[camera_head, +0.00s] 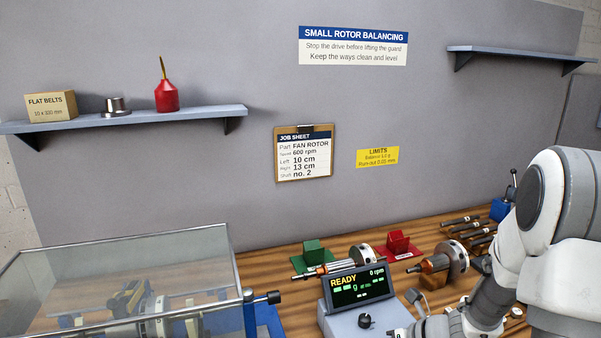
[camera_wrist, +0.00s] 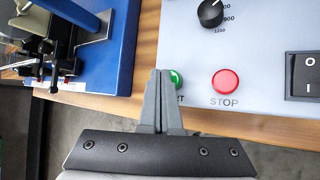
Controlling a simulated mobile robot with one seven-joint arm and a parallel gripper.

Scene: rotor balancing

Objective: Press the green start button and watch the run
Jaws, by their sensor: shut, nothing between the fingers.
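The green start button (camera_wrist: 175,79) shows in the wrist view, partly covered by my fingers, on the pale control panel. My gripper (camera_wrist: 159,75) is shut and empty, its tips over or just beside the button's left side. I cannot tell whether they touch it. The red stop button (camera_wrist: 225,83) is to the right of the green one. In the head view the control box (camera_head: 335,317) has a display (camera_head: 359,286) reading READY and 0 rpm. The start button and my gripper are hidden or out of frame there.
A clear guard (camera_head: 120,265) covers the balancing machine at the lower left. A black knob (camera_wrist: 210,13) and a rocker switch (camera_wrist: 303,75) sit on the panel. The blue machine base (camera_wrist: 105,50) is left of it. Rotors (camera_head: 458,257) and shafts lie on the wooden bench behind.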

